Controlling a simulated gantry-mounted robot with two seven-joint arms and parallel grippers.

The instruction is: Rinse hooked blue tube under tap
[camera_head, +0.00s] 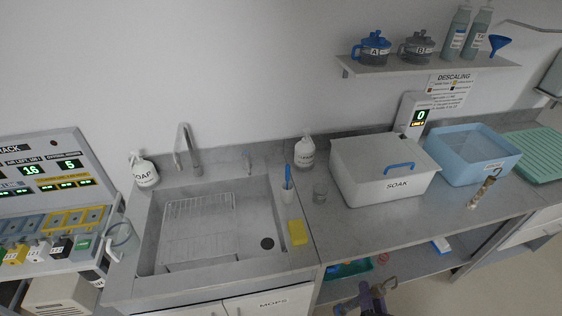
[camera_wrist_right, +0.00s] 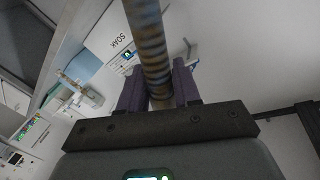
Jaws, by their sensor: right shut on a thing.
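My right gripper (camera_head: 370,302) is at the bottom edge of the head view, in front of the counter and well to the right of the sink. In the right wrist view its purple fingers are shut on a tube (camera_wrist_right: 148,45) with brown and grey-blue bands, which runs up out of the frame. In the head view only a short grey-brown part of the held tube (camera_head: 364,288) shows. The tap (camera_head: 186,150) stands at the back of the sink (camera_head: 147,235), far from the gripper. My left gripper is not in view.
A wire rack (camera_head: 198,205) lies in the sink. Further right are the SOAK box (camera_head: 375,200), a blue basin (camera_head: 465,170) and a brown-stained tube (camera_head: 482,191).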

